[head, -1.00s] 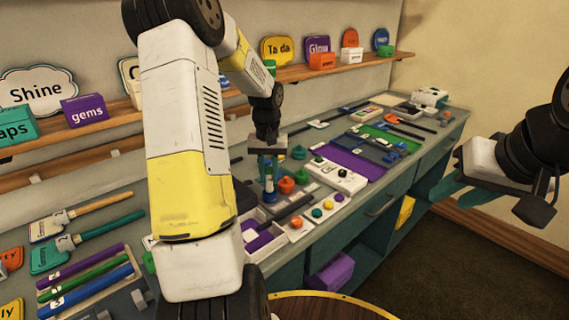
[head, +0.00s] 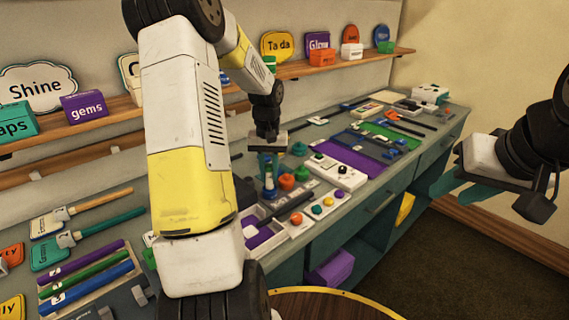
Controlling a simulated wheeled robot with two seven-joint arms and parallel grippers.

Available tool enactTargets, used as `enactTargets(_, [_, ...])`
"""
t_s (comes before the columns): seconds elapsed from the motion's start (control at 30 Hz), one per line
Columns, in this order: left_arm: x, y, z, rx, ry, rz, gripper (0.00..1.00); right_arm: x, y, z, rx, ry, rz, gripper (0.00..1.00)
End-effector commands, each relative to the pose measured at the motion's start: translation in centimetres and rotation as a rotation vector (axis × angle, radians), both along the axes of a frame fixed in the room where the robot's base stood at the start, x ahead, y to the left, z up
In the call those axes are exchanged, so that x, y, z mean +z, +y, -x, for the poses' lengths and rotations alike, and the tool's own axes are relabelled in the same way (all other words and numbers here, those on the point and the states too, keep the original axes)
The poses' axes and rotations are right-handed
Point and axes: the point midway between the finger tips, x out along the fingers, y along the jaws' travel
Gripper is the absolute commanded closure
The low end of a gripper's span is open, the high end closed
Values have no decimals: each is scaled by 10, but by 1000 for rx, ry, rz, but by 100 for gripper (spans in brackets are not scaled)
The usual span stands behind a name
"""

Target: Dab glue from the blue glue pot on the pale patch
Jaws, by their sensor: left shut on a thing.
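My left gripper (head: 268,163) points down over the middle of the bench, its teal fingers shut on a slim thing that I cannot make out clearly. Directly below the fingers stands a small pot with a blue base (head: 270,193), probably the blue glue pot. The fingers hide its upper part, and I cannot tell whether the held thing reaches into it. An orange pot (head: 287,182) and a green pot (head: 301,173) stand to its right. My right gripper (head: 462,187) is off the bench at the right, its fingers partly hidden. I cannot pick out the pale patch for certain.
A white box with round knobs (head: 338,172) and a purple mat (head: 362,162) lie to the right. A compartment tray (head: 262,236) with a dark rod is nearer the front edge. A shelf with signs (head: 330,66) runs behind. My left arm hides part of the bench.

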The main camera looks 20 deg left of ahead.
Motion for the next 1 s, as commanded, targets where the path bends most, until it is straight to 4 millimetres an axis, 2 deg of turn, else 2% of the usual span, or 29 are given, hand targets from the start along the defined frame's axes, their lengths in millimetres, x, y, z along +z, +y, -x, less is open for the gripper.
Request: enactTargets(1.0, [-8,0,0,1,1,0,100,0,0,0,0,0,0,64])
